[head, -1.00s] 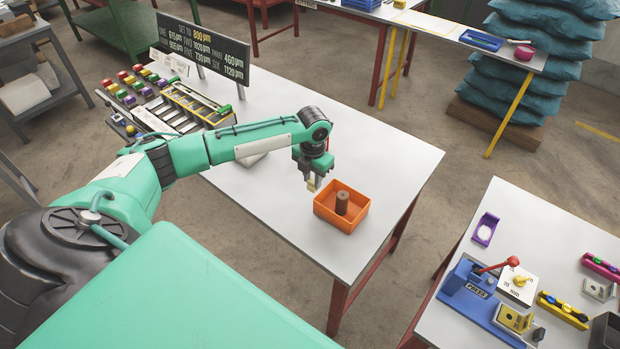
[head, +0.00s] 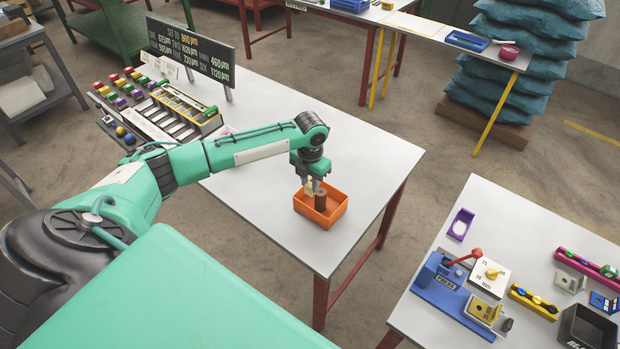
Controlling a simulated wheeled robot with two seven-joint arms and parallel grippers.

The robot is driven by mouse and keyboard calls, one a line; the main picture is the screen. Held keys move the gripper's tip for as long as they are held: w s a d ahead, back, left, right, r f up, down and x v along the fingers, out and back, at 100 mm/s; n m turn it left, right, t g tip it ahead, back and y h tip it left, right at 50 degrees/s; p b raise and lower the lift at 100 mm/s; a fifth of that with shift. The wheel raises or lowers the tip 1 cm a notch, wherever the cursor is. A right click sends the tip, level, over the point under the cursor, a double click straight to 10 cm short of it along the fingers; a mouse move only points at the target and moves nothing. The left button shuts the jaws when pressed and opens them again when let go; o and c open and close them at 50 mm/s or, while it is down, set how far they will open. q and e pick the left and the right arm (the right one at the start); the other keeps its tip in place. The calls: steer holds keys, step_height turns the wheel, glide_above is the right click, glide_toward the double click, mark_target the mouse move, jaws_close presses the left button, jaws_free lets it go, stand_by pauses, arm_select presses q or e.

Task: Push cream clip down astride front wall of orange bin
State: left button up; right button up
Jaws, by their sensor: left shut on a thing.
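The orange bin (head: 309,215) sits on the white table (head: 262,205), and a brown cylinder (head: 321,202) stands upright inside it. My left gripper (head: 312,187) points down over the back left part of the bin. It is shut on the small cream clip (head: 308,188), which shows between the fingertips beside the brown cylinder. The clip's lower end is too small to tell whether it touches a bin wall. My right gripper is not in view.
A dark sign board (head: 188,50) and a rack of slots (head: 180,115) stand at the table's back left. The table around the bin is clear. A second table at right holds a blue press (head: 440,287) and other small parts.

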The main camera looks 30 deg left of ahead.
mark_target(310, 195)
arm_select(q)
step_height(310, 195, down, 6)
steer(key=b, duration=0.3)
steer(key=shift+f, duration=0.25)
steer(key=shift+a+f+b, duration=0.1)
steer(key=shift+f+b, duration=0.25)
steer(key=shift+f, duration=0.5)
steer(key=shift+f, duration=0.1)
steer(key=shift+f, duration=0.25)
steer(key=shift+f+b, duration=0.3)
steer(key=shift+b, duration=0.05)
steer(key=o, duration=1.1)
steer(key=shift+c, duration=0.2)
